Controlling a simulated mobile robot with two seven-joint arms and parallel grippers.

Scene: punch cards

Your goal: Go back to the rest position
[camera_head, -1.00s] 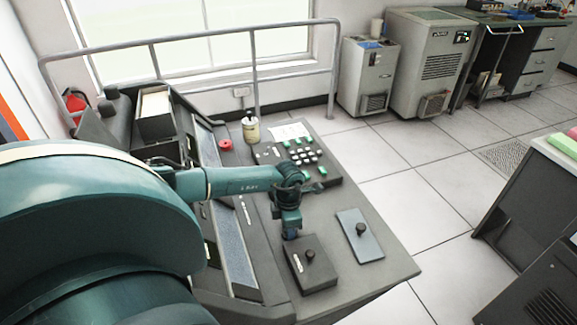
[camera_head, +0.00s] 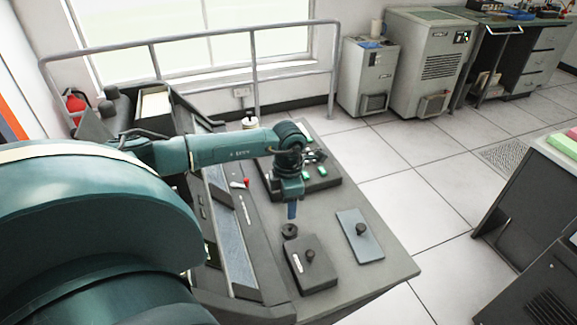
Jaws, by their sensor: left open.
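My left arm reaches in from the left over the grey desk (camera_head: 345,272). Its teal gripper (camera_head: 291,210) points down, open and empty. It hangs just above a small round black knob (camera_head: 289,231) at the back edge of a dark box (camera_head: 316,280). The fingers are small and seen nearly edge-on. My right gripper is not in view.
A blue-grey plate with a black knob (camera_head: 360,230) lies right of the box. A keypad panel (camera_head: 325,178) is partly hidden behind my arm. A red-tipped lever (camera_head: 246,182) sits left of it. A railing (camera_head: 200,35) stands behind.

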